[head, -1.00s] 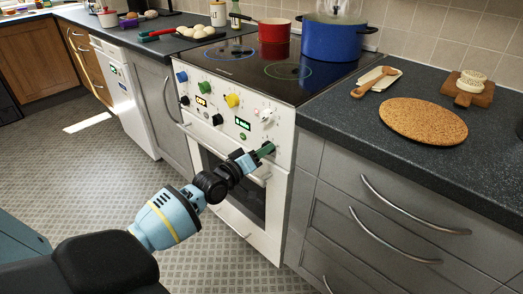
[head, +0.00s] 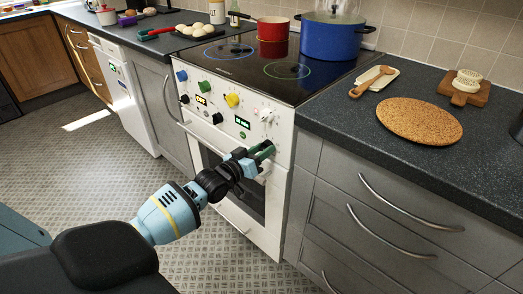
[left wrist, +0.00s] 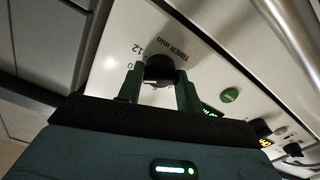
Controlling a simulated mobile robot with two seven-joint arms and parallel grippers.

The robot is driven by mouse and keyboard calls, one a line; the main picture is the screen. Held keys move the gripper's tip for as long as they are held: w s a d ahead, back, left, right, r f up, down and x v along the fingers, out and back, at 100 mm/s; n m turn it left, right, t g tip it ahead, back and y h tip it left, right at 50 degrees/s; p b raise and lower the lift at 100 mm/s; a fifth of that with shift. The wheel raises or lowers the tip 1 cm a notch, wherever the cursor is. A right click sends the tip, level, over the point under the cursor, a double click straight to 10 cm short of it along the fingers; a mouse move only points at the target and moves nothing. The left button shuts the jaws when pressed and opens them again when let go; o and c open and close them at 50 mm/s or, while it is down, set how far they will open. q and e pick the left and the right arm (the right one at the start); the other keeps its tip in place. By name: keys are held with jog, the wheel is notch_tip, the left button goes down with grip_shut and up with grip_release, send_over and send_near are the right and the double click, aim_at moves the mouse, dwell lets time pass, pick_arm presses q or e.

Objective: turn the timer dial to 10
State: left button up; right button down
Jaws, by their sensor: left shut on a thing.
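The timer dial (left wrist: 160,68) is a dark round knob on the white oven panel (left wrist: 235,62). It sits below the printed words "TIMER min", with "12" and "0" near it in the left wrist view. My left gripper (left wrist: 159,88) is shut on the dial, one green finger on each side. In the head view my left gripper (head: 265,150) is at the right side of the oven front and hides the dial. A small green-lit display (head: 242,122) seems to read "10 min", though the digits are tiny. My right gripper is not in view.
Other knobs, including a yellow one (head: 232,100) and a white one (head: 266,115), sit on the panel nearby. The oven handle (head: 225,155) runs just below. A red pot (head: 273,48) and a blue pot (head: 330,42) stand above on the hob.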

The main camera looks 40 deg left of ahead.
pick_arm(q)
jog(key=o, duration=1)
jog(key=shift+s+a+p, duration=0.15)
jog(key=shift+s+p, duration=0.15)
jog(key=shift+s, duration=1.7)
jog(key=shift+s+a+p, duration=0.15)
jog(key=shift+s+p, duration=0.15)
jog(key=shift+s, duration=1.65)
